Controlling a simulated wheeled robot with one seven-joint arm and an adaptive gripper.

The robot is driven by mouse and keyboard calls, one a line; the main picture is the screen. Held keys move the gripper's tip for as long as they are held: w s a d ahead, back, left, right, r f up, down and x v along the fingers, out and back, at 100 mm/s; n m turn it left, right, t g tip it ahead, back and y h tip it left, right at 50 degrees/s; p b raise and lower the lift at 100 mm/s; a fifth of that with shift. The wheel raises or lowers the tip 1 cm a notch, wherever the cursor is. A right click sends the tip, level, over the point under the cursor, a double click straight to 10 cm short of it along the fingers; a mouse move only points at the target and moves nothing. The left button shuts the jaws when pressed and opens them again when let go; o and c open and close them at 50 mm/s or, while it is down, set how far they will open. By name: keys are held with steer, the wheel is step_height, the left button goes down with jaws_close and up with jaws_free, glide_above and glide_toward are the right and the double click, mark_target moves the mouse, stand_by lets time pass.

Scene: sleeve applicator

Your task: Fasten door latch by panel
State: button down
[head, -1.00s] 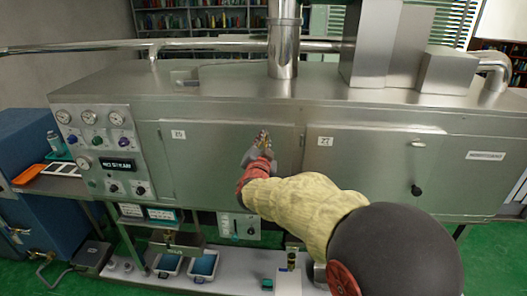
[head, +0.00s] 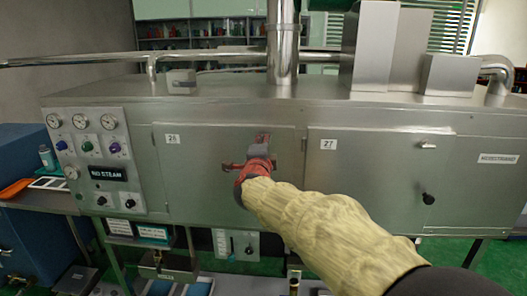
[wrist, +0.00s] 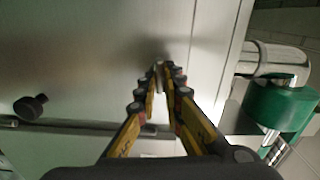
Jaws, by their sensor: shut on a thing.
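The machine's left panel door (head: 205,185), labelled 26, stands flat in the front face. My gripper (head: 264,137) is in front of its right part and hides what lies behind it. In the wrist view my gripper's fingers (wrist: 160,72) converge on a small pale metal piece at the panel, which seems to be the door latch (wrist: 159,66); it is mostly hidden between the fingertips. A black knob (wrist: 30,107) on the same panel is off to the left in that view, apart from the fingers.
Right door 27 (head: 375,190) has a silver latch (head: 427,144) and a black knob (head: 428,199). A gauge panel (head: 95,150) is at the left. Pipes and ducts (head: 283,55) rise above the machine. A green part (wrist: 280,103) shows beside the wrist view's panel edge.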

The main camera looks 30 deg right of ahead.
steer(key=shift+f+m+b, duration=0.1)
steer(key=shift+m+b, duration=0.4)
steer(key=shift+m, duration=0.1)
steer(key=c, duration=1.9)
jaws_free()
steer(key=v, duration=1.2)
